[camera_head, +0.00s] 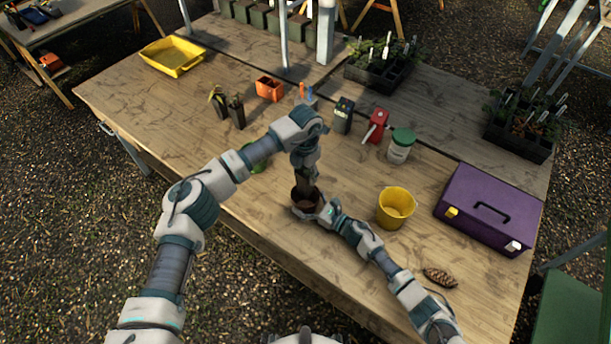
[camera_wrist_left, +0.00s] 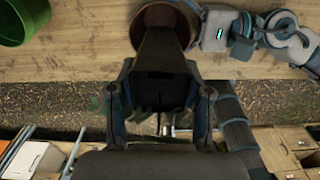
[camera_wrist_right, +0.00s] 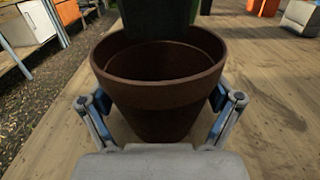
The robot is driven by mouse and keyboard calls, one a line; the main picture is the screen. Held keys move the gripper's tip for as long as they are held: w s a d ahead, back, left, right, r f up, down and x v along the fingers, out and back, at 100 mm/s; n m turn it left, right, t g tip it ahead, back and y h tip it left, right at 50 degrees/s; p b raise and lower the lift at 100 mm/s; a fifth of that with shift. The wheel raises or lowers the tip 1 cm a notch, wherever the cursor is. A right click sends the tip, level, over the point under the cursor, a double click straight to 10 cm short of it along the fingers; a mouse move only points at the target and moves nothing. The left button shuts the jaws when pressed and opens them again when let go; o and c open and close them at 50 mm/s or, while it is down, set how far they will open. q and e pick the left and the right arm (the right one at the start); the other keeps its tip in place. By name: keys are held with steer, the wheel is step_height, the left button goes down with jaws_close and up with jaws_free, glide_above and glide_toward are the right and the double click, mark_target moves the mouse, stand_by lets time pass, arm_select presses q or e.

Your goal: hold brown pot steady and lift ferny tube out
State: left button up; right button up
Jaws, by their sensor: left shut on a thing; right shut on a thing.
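The brown pot (camera_head: 306,207) stands on the wooden table near its front edge, upright, and fills the middle of the right wrist view (camera_wrist_right: 160,95). My right gripper (camera_head: 322,212) is shut on the pot, with one finger on each side in the right wrist view. My left gripper (camera_head: 307,176) is above the pot, shut on the dark tube (camera_wrist_left: 162,50). In the right wrist view the tube's lower end (camera_wrist_right: 158,18) shows over the pot's mouth, apart from the near rim. The pot's inside looks empty.
A yellow bucket (camera_head: 396,207) stands right of the pot, near a purple toolbox (camera_head: 490,209) and a pine cone (camera_head: 440,277). A green pot (camera_wrist_left: 25,22) is partly hidden behind my left arm. A white jar with green lid (camera_head: 401,146) stands farther back.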

steer(key=o, duration=0.8)
steer(key=shift+o, duration=0.2)
steer(key=v, duration=1)
steer(key=shift+s+d+f, duration=0.1)
steer(key=shift+s+d, duration=0.05)
steer(key=shift+d, duration=0.2)
steer(key=shift+s+d, duration=0.35)
steer(key=shift+d, duration=0.15)
